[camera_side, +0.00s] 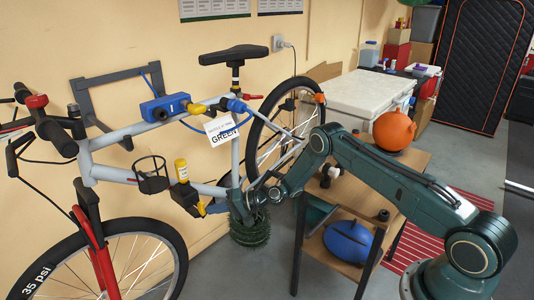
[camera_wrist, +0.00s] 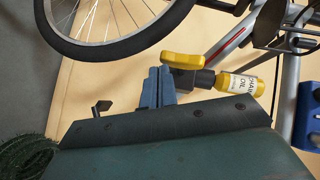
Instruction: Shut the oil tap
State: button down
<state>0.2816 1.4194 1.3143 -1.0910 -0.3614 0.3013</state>
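The oil tap's yellow handle (camera_wrist: 182,60) sits on a dark valve body (camera_wrist: 190,79) beside a yellow oil bottle (camera_wrist: 241,84) in the wrist view. In the side view the bottle (camera_side: 181,170) stands upright on the bike frame, with the yellow handle (camera_side: 201,208) low to its right. My gripper (camera_wrist: 158,72) has its two blue fingers side by side, shut, with nothing seen between them. The fingertips lie just beside the handle's left end in the wrist view. I cannot tell whether they touch it.
The bike's front wheel (camera_side: 105,262) and rear wheel (camera_side: 284,130) flank the tap area. A wire bottle cage (camera_side: 152,182) is left of the bottle. A blue box (camera_side: 165,107) and a white tag (camera_side: 221,130) are above. A wooden cart (camera_side: 340,193) stands right.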

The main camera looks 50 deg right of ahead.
jog(key=shift+d, duration=0.1)
jog(key=s+d, duration=0.7)
jog(key=d, duration=0.4)
dwell(0.5)
jog(key=shift+r, duration=0.1)
